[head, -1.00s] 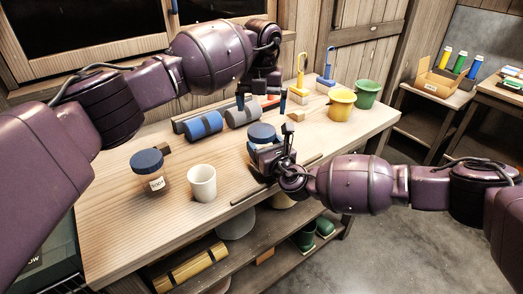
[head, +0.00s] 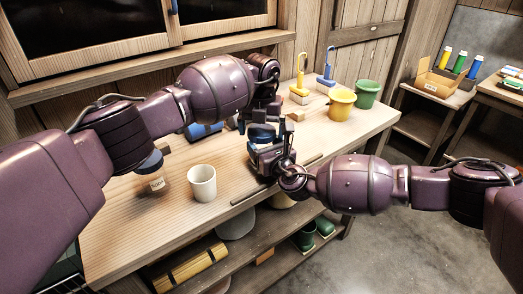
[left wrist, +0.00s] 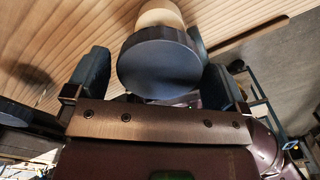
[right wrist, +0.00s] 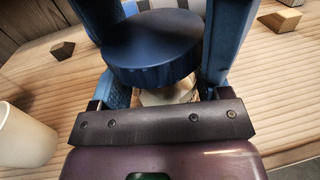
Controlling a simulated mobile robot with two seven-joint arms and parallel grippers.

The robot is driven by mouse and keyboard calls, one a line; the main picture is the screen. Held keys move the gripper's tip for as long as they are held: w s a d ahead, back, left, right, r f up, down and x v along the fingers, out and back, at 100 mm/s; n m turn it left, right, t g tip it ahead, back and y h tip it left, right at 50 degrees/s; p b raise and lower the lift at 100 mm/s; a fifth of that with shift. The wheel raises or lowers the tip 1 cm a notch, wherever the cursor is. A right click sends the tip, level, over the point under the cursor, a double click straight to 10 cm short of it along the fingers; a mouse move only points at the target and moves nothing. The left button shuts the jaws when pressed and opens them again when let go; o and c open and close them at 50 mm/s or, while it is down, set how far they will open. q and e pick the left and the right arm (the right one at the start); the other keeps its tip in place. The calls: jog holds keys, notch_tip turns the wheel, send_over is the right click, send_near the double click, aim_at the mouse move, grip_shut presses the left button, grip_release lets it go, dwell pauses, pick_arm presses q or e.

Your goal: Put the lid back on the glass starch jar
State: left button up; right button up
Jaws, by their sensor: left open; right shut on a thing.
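The starch jar stands near the front edge of the table, topped by a dark blue lid (head: 262,131). The lid also shows in the left wrist view (left wrist: 158,62) and the right wrist view (right wrist: 153,47). Cream contents (right wrist: 166,94) show below the lid. I cannot tell whether the lid is fully seated. My right gripper (head: 266,155) is shut on the jar from the front, below the lid. My left gripper (head: 261,118) is open from above, its fingers on either side of the lid. The jar body is mostly hidden by my right gripper.
A second blue-lidded jar (head: 158,182) and a white cup (head: 201,184) stand left of the starch jar. A blue roll (head: 203,130) is partly behind my left arm.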

pick_arm(q)
jog(key=c, duration=0.9)
jog(key=o, duration=0.9)
notch_tip(320, 180, up, 12)
pick_arm(e)
jog(key=o, duration=1.8)
